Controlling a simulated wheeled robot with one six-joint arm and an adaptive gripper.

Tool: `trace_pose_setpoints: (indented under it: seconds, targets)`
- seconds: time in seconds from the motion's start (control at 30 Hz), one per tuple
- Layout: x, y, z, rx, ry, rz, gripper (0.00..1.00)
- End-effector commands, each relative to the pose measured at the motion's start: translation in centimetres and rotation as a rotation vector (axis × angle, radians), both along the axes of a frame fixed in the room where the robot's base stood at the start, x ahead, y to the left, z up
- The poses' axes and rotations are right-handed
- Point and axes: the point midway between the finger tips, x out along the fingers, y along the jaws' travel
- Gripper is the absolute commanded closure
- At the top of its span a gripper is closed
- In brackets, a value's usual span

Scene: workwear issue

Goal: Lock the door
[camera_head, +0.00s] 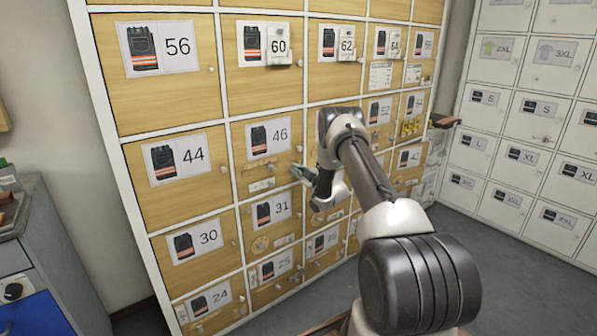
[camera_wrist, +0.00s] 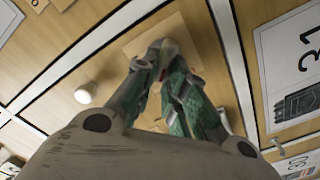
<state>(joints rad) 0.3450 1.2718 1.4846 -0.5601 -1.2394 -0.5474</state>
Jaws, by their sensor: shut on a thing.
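Wooden locker doors with numbered picture cards fill the head view. My gripper (camera_head: 304,174) is at the lower right edge of door 46 (camera_head: 233,150), above door 31 (camera_head: 235,216). In the wrist view my gripper (camera_wrist: 163,68) has its green-padded fingers close together, shut on a small pale piece (camera_wrist: 167,45) in front of a tan square plate (camera_wrist: 185,32). The fingers hide most of this piece, so I cannot tell what it is or how it is turned. A round cream knob (camera_wrist: 85,93) is apart from the fingers, to their left.
White lockers (camera_head: 545,80) stand at the right. A grey cabinet with a blue drawer (camera_head: 40,315) is at the left. A dark reddish item (camera_head: 445,121) juts out at the wooden lockers' right end. Grey floor (camera_head: 500,270) is clear at the right.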

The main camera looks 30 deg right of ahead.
Motion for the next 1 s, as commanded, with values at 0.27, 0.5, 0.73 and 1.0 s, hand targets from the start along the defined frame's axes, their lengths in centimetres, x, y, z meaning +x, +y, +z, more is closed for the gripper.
trace_pose_setpoints:
  seconds: [0.27, 0.5, 0.73, 1.0]
  targets:
    - [0.0, 0.4, -0.3, -0.258, -0.05, 0.001, 1.0]
    - [0.0, 0.6, -0.7, -0.475, -0.089, 0.001, 1.0]
    - [0.0, 0.7, -1.0, -0.648, -0.122, 0.002, 1.0]
    - [0.0, 0.7, -1.2, -0.775, -0.145, 0.002, 1.0]
